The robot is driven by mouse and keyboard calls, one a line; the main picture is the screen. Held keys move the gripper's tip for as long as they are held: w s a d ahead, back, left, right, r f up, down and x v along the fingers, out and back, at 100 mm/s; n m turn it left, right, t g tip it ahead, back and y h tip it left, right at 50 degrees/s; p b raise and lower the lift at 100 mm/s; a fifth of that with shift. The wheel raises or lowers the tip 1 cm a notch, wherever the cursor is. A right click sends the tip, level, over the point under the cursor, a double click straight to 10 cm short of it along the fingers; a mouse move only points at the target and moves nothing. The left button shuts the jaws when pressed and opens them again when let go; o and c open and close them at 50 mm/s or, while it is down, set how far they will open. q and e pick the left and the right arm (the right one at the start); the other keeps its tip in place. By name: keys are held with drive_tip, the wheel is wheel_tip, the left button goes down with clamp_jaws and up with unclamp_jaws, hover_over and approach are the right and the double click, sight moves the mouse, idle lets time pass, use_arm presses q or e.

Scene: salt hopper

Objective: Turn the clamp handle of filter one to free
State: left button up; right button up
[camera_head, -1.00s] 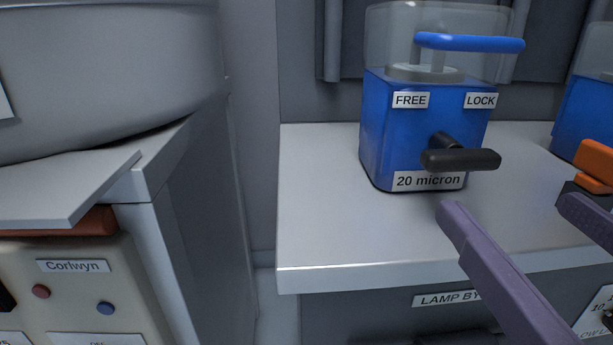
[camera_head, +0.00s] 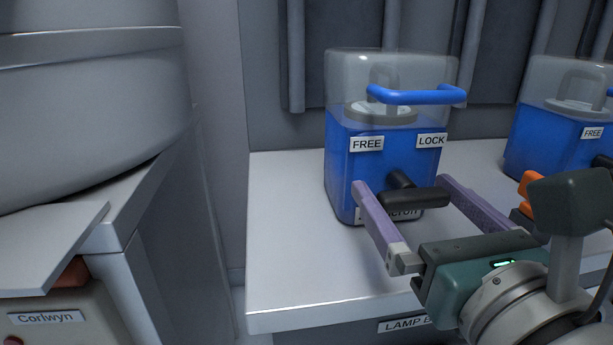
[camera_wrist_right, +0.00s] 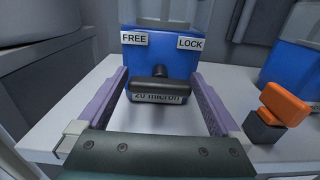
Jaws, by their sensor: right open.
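The filter (camera_head: 350,165) is a blue box with a clear top, a blue bar handle (camera_head: 415,96) and labels FREE (camera_head: 366,144) on the left and LOCK (camera_head: 431,140) on the right. Its black clamp handle (camera_head: 418,198) lies level on the front face, partly over the 20 micron label. It also shows in the right wrist view (camera_wrist_right: 160,87). My right gripper (camera_head: 400,185) is open, its purple fingers on either side of the handle with gaps visible in the wrist view. My left gripper is not in view.
A second blue filter (camera_head: 557,138) stands to the right, with an orange block (camera_wrist_right: 285,103) on a dark base before it. The white counter (camera_head: 290,270) is clear at the left. A large grey vessel (camera_head: 90,120) fills the far left.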

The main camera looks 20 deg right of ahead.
drive_tip(key=c, duration=1.1)
drive_tip(key=shift+n, duration=0.4)
drive_tip(key=n+p, duration=0.2)
drive_tip(key=shift+r+n, duration=0.15)
drive_tip(key=shift+n, duration=0.25)
drive_tip(key=n+p, duration=0.2)
drive_tip(key=n, duration=0.3)
drive_tip(key=shift+p, duration=0.4)
drive_tip(key=n+p, duration=0.2)
drive_tip(key=n, duration=0.3)
drive_tip(key=shift+f+n+p, duration=0.2)
drive_tip(key=shift+n+p, duration=1)
drive_tip(key=shift+n, duration=0.9)
